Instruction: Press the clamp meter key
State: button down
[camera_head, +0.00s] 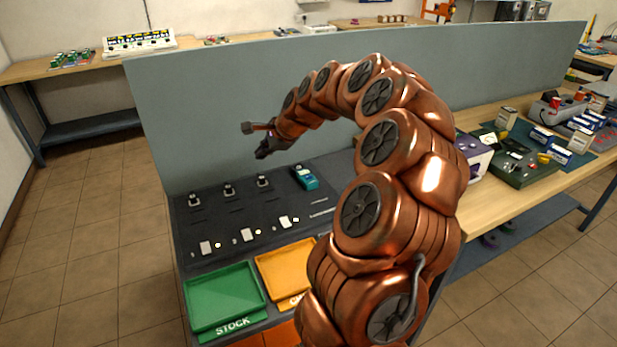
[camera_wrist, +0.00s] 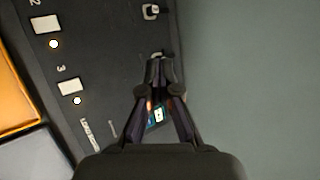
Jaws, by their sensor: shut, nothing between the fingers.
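The clamp meter (camera_head: 306,177) is a small teal device at the back right of the dark board in the head view. In the wrist view part of the meter (camera_wrist: 157,117) shows between my fingers, with a pale patch on it; the rest is hidden and I cannot make out its key. My gripper (camera_head: 260,153) is above the board, to the left of the meter in the head view, and looks apart from it. In the wrist view the fingertips (camera_wrist: 158,68) meet, with nothing held between them.
The dark board (camera_head: 225,225) carries small black posts along its back and white labels in front. A green tray (camera_head: 222,297) marked STOCK and an orange tray (camera_head: 283,268) lie nearer. A grey partition (camera_head: 230,90) rises behind the board. A wooden bench (camera_head: 490,220) with boxes stands right.

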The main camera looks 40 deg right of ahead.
jog(key=d+f+m+h, duration=0.1)
jog(key=d+m, duration=0.2)
jog(key=d, duration=0.5)
jog(key=s+d+f+m+t+h, duration=0.1)
jog(key=d+f+m, duration=0.1)
jog(key=d, duration=0.6)
jog(key=shift+s+f+m+h, duration=0.3)
jog(key=shift+m+h, duration=0.1)
jog(key=shift+m, duration=0.4)
jog(key=b, duration=0.4)
send_over(310, 177)
jog(key=shift+a+f, duration=0.15)
jog(key=shift+f, duration=4.25)
jog(key=shift+f, duration=0.1)
jog(key=shift+f, duration=0.3)
